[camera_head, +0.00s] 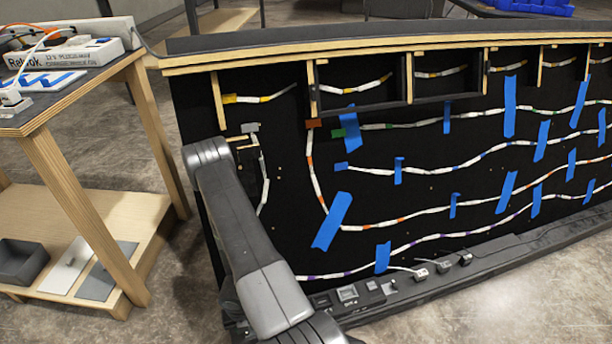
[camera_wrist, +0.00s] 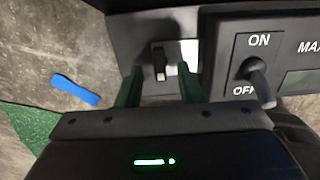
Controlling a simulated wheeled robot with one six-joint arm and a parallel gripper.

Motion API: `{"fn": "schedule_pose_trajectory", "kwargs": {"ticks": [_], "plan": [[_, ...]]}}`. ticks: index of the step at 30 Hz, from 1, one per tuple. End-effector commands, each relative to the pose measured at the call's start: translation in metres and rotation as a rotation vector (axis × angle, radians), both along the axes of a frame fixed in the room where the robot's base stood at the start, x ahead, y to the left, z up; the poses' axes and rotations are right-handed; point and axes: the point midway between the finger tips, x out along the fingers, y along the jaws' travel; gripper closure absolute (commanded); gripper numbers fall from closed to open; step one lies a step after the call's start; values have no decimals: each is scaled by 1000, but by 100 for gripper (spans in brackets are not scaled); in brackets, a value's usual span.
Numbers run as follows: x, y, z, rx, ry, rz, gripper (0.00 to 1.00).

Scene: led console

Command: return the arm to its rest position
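My gripper (camera_wrist: 160,88) shows in the wrist view with its two green fingers apart and nothing held between them. The fingertips are close to a black switch on a white plate (camera_wrist: 159,64) in the dark console panel. I cannot tell whether they touch the panel. In the head view my grey arm crosses the lower left in front of the black LED board (camera_head: 400,185). It reaches down towards the left end of the board's foot, and my gripper is out of that picture.
An ON/OFF toggle (camera_wrist: 258,82) stands out just right of the fingers. A blue strip (camera_wrist: 75,91) lies on the floor at left. In the head view, a wooden table (camera_head: 80,85) with a power strip (camera_head: 75,52) stands left of the board. Switch boxes line the board's foot (camera_head: 385,290).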

Motion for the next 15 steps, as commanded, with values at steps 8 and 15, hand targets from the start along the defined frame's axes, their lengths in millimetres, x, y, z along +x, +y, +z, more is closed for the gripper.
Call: {"fn": "schedule_pose_trajectory", "kwargs": {"ticks": [8, 15], "plan": [[0, -1, 1, 0, 0, 277, 66], [1, -2, 1, 0, 1, 513, 66]]}}
